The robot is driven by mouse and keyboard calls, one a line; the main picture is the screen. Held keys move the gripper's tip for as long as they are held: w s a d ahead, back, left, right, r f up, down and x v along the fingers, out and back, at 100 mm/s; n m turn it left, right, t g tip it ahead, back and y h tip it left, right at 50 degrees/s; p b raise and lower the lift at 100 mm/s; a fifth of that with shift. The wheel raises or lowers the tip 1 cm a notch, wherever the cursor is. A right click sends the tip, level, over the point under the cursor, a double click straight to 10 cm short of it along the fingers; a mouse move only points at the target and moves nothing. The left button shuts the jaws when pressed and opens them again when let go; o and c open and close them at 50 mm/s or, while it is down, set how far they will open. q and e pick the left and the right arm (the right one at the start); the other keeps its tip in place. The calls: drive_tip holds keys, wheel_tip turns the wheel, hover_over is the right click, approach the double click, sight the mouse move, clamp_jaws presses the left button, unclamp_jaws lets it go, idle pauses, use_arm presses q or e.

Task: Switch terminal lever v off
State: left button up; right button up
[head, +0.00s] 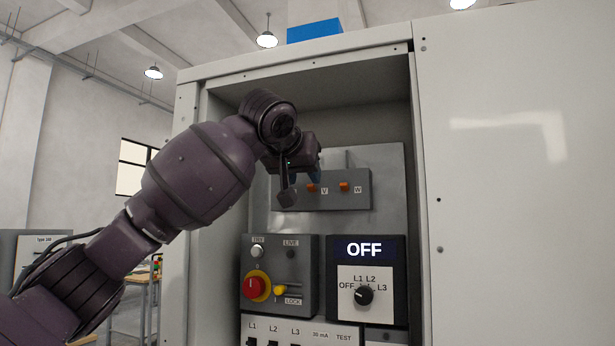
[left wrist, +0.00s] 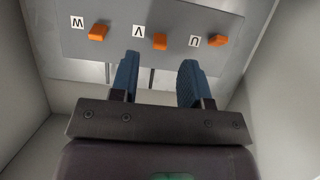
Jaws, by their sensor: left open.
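The terminal block (head: 335,201) is a grey panel inside the cabinet with a row of orange levers. Lever v (head: 312,187) has a V label on its right; it also shows in the left wrist view (left wrist: 159,41) as the middle lever. My left gripper (head: 303,184) is open in front of the block. In the left wrist view, its two blue-padded fingers (left wrist: 160,66) stand on either side of lever v, apart from it as seen there. Whether they reach around it in depth I cannot tell. My right gripper is not in view.
Lever w (head: 345,186) sits to the right of lever v. Lever u (left wrist: 217,40) shows in the left wrist view. Below are a red knob (head: 255,287), a yellow lever (head: 281,290) and a rotary switch (head: 364,295) under an OFF display (head: 364,249). Cabinet walls enclose the space.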

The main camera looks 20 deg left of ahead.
sight(310, 185)
use_arm(q)
drive_tip(key=shift+p+x, duration=0.35)
drive_tip(key=shift+x, duration=1.3)
drive_tip(key=shift+c, duration=0.4)
clamp_jaws()
